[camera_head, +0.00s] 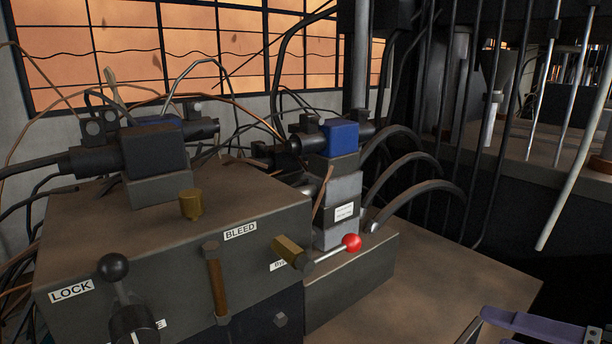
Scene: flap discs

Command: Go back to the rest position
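A purple and dark part, which looks like part of my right gripper or its arm (540,326), shows at the bottom right corner and is cut off by the frame edge. Its fingertips are not clear, so I cannot tell whether it is open or shut, or whether it holds anything. It appears apart from the machine block in the middle. My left gripper is not in view. No flap discs can be made out.
A valve block (150,240) with LOCK and BLEED labels fills the left. A black knob lever (113,268) and a red-knobbed lever (350,243) stick out of the machinery. Hoses (415,190) arch behind. A pale rod (570,185) slants at the right. The brown surface (450,280) is bare.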

